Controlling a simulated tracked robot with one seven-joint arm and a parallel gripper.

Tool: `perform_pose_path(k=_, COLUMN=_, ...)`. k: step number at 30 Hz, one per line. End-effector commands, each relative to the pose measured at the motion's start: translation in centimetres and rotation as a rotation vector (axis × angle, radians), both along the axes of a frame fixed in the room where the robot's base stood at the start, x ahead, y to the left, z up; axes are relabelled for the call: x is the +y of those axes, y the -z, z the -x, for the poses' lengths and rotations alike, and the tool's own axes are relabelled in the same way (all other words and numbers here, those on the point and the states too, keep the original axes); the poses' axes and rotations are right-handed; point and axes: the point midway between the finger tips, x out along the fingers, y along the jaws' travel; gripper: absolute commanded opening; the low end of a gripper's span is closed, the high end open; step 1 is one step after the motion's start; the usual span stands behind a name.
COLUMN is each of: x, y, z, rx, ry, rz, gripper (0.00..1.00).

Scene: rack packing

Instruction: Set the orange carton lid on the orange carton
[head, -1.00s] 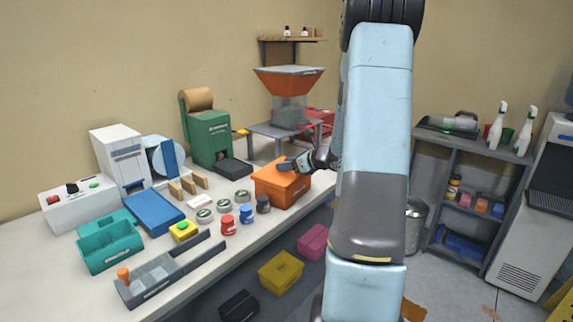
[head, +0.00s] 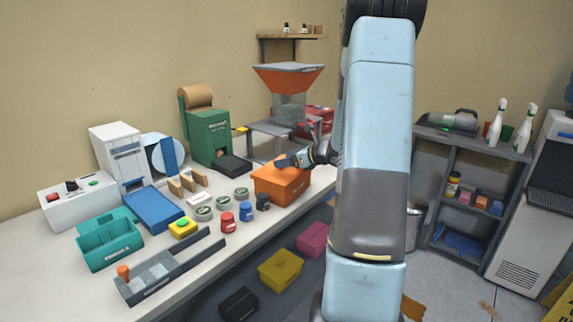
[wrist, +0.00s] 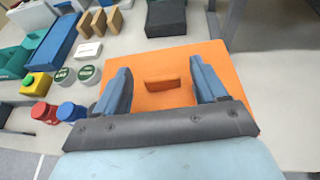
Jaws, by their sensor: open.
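The orange carton (head: 281,190) stands on the bench, with the orange lid (head: 272,173) on its top. In the wrist view the lid (wrist: 145,98) is a flat orange panel with a small raised orange handle (wrist: 161,82) in its middle. My gripper (head: 283,162) is over the top of the carton. In the wrist view my gripper (wrist: 160,80) is open, with one blue finger on each side of the handle and a gap to both. The carton's walls are hidden below the lid in the wrist view.
Red and blue jars (head: 246,212) and several round tins (head: 205,213) stand close left of the carton. A green machine (head: 207,135) and a hopper stand (head: 288,80) are behind. The bench's front edge is close to the carton's right.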

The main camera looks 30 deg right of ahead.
Motion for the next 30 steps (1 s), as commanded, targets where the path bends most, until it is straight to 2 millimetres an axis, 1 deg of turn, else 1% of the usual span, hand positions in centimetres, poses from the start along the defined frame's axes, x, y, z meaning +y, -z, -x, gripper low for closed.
perform_pose_path(k=1, x=-0.6, y=-0.3, z=0.8, rx=0.0, ry=0.005, rz=0.001, gripper=0.71)
perform_pose_path(k=12, x=-3.5, y=-3.0, z=6.7, rx=0.0, ry=0.005, rz=0.001, gripper=0.71)
perform_pose_path(k=18, x=-4.6, y=-4.0, z=8.9, rx=0.001, ry=0.003, rz=0.001, gripper=0.71)
perform_pose_path(k=22, x=-4.8, y=-4.3, z=9.6, rx=0.0, ry=0.0, rz=0.001, gripper=0.71)
perform_pose_path(k=24, x=-4.3, y=-4.6, z=9.7, rx=0.0, ry=-0.02, rz=0.017, gripper=0.71)
perform_pose_path(k=26, x=-3.1, y=-5.2, z=9.9, rx=-0.002, ry=-0.06, rz=0.05, gripper=0.71)
perform_pose_path(k=29, x=0.3, y=-6.4, z=10.4, rx=-0.008, ry=-0.178, rz=0.148, gripper=0.71)
perform_pose_path(k=30, x=2.0, y=-7.0, z=10.8, rx=-0.012, ry=-0.239, rz=0.2, gripper=0.71)
